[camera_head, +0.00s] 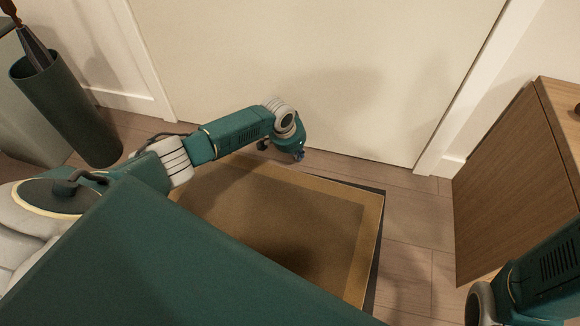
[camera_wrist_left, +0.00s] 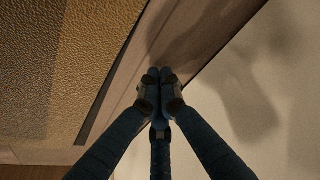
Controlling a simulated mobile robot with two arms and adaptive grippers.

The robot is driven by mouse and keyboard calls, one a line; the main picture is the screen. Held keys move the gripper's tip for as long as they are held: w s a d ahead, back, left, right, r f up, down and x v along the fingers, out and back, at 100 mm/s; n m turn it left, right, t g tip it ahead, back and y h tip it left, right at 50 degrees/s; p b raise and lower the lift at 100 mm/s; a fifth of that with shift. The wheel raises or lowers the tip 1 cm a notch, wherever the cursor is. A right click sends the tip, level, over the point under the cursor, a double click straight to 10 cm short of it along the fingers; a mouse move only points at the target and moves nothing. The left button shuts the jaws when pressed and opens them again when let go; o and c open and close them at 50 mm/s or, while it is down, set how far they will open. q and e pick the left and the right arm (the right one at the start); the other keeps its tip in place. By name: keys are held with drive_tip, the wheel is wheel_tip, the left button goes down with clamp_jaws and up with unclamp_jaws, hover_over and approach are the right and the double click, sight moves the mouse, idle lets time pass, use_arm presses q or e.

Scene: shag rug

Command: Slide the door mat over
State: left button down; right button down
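The door mat (camera_head: 366,225) lies flat on the wood floor in front of the door, brown with a lighter tan border and a dark strip along its far and right sides. My body and left arm hide its near left part. My left gripper (camera_head: 298,153) is low at the mat's far edge, on the door side. In the left wrist view its fingertips (camera_wrist_left: 159,77) are together with nothing seen between them, over the floor strip beside the mat (camera_wrist_left: 60,60). I cannot tell if they touch the floor or mat. My right gripper is out of view.
A cream door (camera_head: 300,70) stands just behind the mat. A dark green umbrella stand (camera_head: 70,110) is at the left and a wooden cabinet (camera_head: 500,180) at the right. Bare floor (camera_head: 415,225) shows between mat and cabinet.

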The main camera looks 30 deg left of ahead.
sight(285, 168)
use_arm(q)
drive_tip(key=shift+s+a+r+b, duration=0.1)
drive_tip(key=shift+s+a+b, duration=0.1)
drive_tip(key=shift+s, duration=0.45)
drive_tip(key=shift+s+a+r+b, duration=0.1)
drive_tip(key=shift+s+a+b, duration=0.1)
drive_tip(key=shift+s, duration=0.4)
drive_tip(key=shift+s+a+b, duration=0.2)
drive_tip(key=shift+s, duration=0.45)
drive_tip(key=shift+s+r+p, duration=0.1)
drive_tip(key=shift+p, duration=0.25)
drive_tip(key=s+p, duration=0.1)
drive_tip(key=p, duration=0.2)
drive_tip(key=shift+s+a+r, duration=0.2)
drive_tip(key=shift+s, duration=0.15)
drive_tip(key=shift+s+f+p, duration=0.1)
drive_tip(key=shift+s+p, duration=0.2)
drive_tip(key=shift+p, duration=0.25)
drive_tip(key=shift+s+a+f, duration=0.1)
drive_tip(key=shift+s+f, duration=0.1)
drive_tip(key=shift+f, duration=0.05)
